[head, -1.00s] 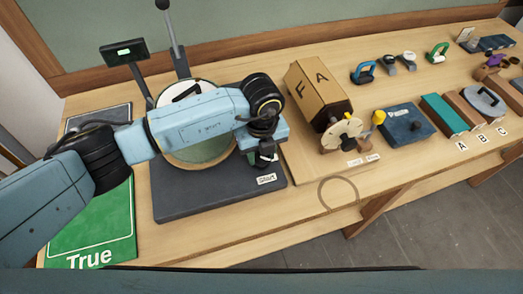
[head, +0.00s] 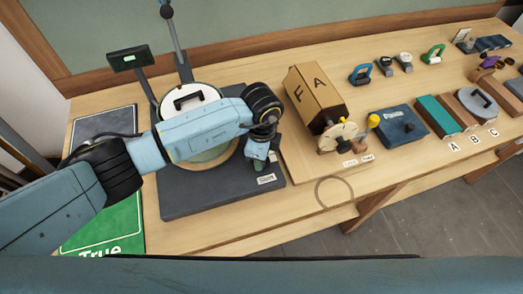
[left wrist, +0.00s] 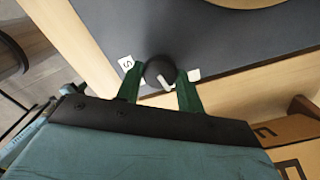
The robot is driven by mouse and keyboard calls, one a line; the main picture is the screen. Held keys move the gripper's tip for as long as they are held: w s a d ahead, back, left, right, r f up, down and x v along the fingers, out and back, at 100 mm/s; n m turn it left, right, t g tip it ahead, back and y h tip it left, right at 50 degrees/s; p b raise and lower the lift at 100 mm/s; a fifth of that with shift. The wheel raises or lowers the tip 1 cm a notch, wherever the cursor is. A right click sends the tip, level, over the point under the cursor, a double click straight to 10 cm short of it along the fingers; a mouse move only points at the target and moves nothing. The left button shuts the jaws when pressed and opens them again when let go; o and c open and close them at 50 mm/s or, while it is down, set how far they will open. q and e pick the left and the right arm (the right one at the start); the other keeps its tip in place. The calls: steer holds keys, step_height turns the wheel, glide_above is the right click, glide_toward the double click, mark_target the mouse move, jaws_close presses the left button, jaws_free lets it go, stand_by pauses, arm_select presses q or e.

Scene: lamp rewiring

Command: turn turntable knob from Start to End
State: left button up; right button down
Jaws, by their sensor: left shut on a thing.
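The turntable's dark base (head: 196,203) carries a round pale disc (head: 172,108) with a wooden rim and a black handle (head: 188,98). The black knob (left wrist: 157,68) is at the base's front edge, with a white pointer line directed down and slightly right in the left wrist view. My left gripper (head: 259,166) reaches down over the front right corner; its green fingers (left wrist: 160,82) are shut on the knob from both sides. A white label with an S (left wrist: 126,63) lies left of the knob, and another label (left wrist: 188,75) is partly hidden by the right finger. My right gripper is not in view.
A box marked F and A (head: 312,95) and a wooden wheel device (head: 342,137) stand right of the turntable. A small display on a post (head: 129,57) is behind it. A green True mat (head: 105,235) lies at left.

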arm_select(q)
steer(key=shift+r+n+p, duration=0.1)
steer(key=shift+n+p, duration=0.75)
steer(key=shift+n, duration=0.95)
steer(key=o, duration=1)
step_height(320, 180, up, 13)
steer(key=shift+r+b, duration=0.15)
steer(key=shift+b, duration=0.2)
